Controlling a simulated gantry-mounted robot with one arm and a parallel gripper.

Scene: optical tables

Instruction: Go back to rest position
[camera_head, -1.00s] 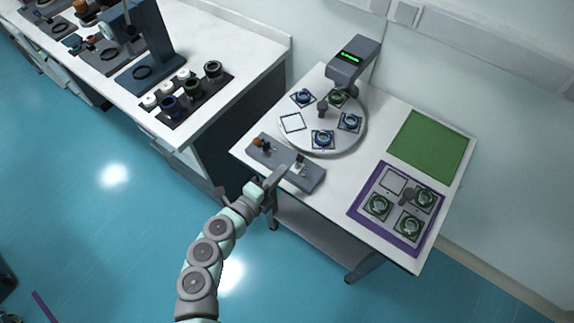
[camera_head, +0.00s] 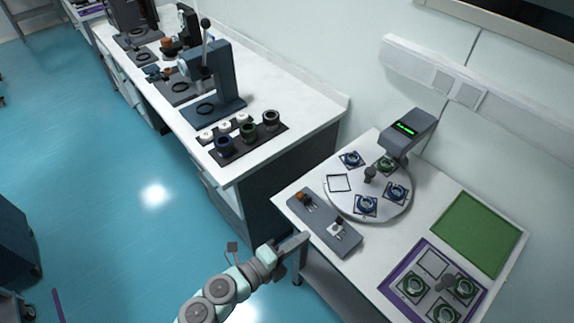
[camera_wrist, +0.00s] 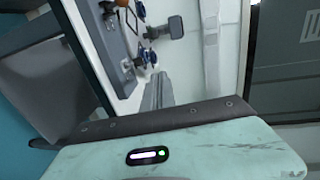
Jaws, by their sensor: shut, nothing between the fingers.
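My gripper (camera_head: 298,241) is shut and empty at the front left edge of the small table (camera_head: 378,263), close to the grey tool plate in the head view. In the wrist view the closed fingers (camera_wrist: 157,88) point toward the table top, with nothing between them.
A round turntable (camera_head: 341,206) with several lens mounts stands behind the plate, under a grey device (camera_head: 408,132). A purple tray (camera_head: 389,286) and a green mat (camera_head: 480,233) are at right. A long bench (camera_head: 300,98) stands at left. The blue floor (camera_head: 110,215) is open.

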